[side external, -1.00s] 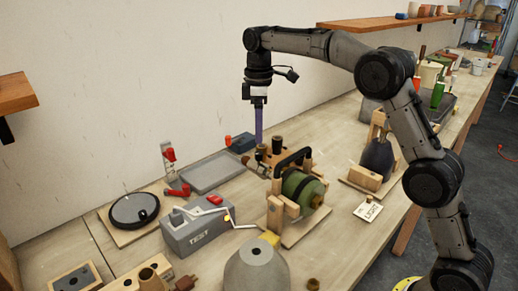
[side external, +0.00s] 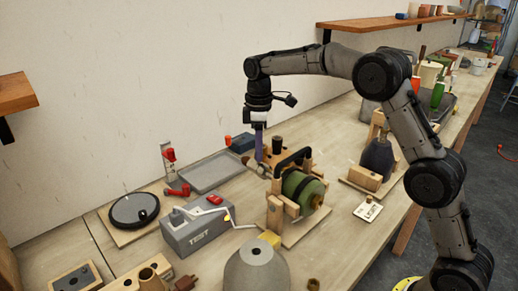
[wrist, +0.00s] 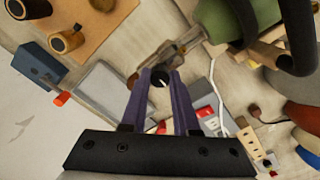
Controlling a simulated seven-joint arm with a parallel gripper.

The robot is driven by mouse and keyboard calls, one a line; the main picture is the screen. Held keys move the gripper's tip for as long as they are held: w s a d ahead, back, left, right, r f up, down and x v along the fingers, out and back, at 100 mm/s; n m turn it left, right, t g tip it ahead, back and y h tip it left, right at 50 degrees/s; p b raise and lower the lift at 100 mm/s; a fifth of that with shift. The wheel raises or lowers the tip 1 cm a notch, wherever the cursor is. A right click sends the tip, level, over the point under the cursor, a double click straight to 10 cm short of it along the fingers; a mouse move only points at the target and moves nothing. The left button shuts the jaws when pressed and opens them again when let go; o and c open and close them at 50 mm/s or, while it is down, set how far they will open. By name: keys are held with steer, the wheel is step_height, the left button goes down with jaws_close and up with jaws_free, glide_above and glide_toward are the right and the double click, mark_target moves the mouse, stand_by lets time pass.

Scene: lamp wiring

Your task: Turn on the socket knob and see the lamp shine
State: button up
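The socket knob (wrist: 160,78) is a small dark disc with a white mark, seen in the wrist view between my fingertips. The metallic socket (wrist: 183,45) is beside it, at the end of the green lamp body (side external: 302,187), which lies in a wooden cradle with a black strap. My gripper (side external: 260,158) points down over the socket end of the lamp. Its purple fingers stand on either side of the knob with a gap between them in the wrist view (wrist: 160,76). Whether the fingers touch the knob is hard to tell. No lit bulb shows.
A grey TEST box (side external: 190,236) with a red switch (side external: 215,199) stands left of the lamp, a pale cable (side external: 240,224) running from it. A grey tray (side external: 208,176) lies behind. A grey cone shade (side external: 256,272) stands in front. A blue block (side external: 242,143) is behind my gripper.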

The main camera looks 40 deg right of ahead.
jaws_close()
steer(key=shift+m, duration=0.3)
steer(key=m, duration=0.3)
steer(key=shift+r+m, duration=0.1)
steer(key=shift+m, duration=0.2)
steer(key=m, duration=0.9)
steer(key=shift+m, duration=2.3)
steer(key=o, duration=0.7)
jaws_free()
steer(key=shift+c, duration=0.2)
